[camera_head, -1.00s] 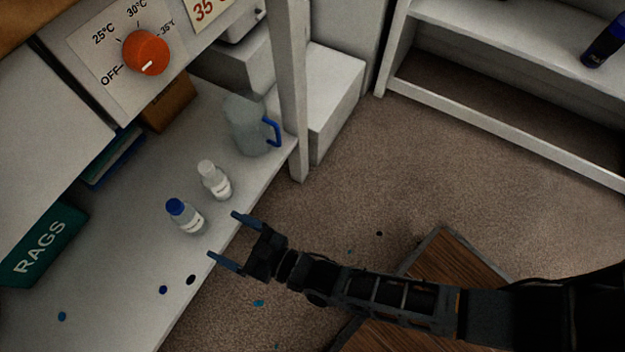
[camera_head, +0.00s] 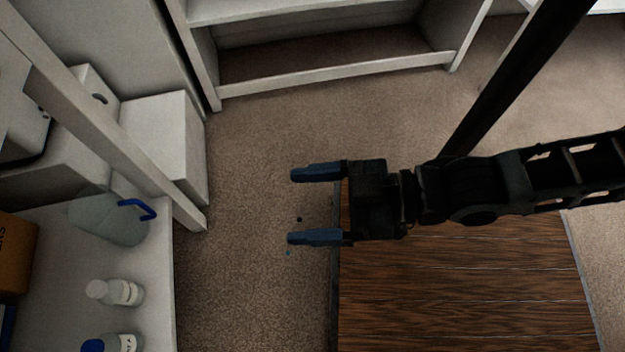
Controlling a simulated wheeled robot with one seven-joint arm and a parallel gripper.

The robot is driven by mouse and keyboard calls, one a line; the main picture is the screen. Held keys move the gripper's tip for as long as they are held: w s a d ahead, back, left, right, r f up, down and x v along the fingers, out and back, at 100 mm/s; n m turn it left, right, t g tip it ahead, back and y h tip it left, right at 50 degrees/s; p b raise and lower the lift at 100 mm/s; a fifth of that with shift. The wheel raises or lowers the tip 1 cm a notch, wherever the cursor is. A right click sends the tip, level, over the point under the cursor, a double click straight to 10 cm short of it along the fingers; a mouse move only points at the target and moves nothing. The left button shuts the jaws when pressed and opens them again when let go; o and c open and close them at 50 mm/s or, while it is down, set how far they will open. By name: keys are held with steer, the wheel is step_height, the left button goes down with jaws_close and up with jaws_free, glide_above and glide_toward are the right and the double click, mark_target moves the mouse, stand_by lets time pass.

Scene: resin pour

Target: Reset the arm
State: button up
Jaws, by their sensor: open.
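My gripper (camera_head: 316,205) is open and empty, its two blue fingers pointing left. It is above the carpet at the left edge of a wooden board (camera_head: 460,290). My black arm (camera_head: 480,190) reaches in from the right. The gripper is clear of the bench (camera_head: 155,255) at the left, with nothing between its fingers but carpet.
On the bench stand a clear jug (camera_head: 105,218) with a blue handle, a white-capped bottle (camera_head: 118,292) and a blue-capped bottle (camera_head: 115,343). White boxes (camera_head: 170,140) sit behind the bench post. A low white shelf (camera_head: 330,75) is at the back. Carpet (camera_head: 270,130) lies open between.

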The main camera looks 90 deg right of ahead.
steer(key=r, duration=0.1)
steer(key=s+r, duration=0.1)
steer(key=r, duration=0.1)
steer(key=shift+s+d+r+h, duration=0.2)
steer(key=shift+d+r+h, duration=0.1)
steer(key=shift+d, duration=0.05)
steer(key=shift+r, duration=0.15)
step_height(320, 180, up, 26)
steer(key=p, duration=2.6)
steer(key=shift+r+p, duration=0.25)
steer(key=shift+p, duration=0.15)
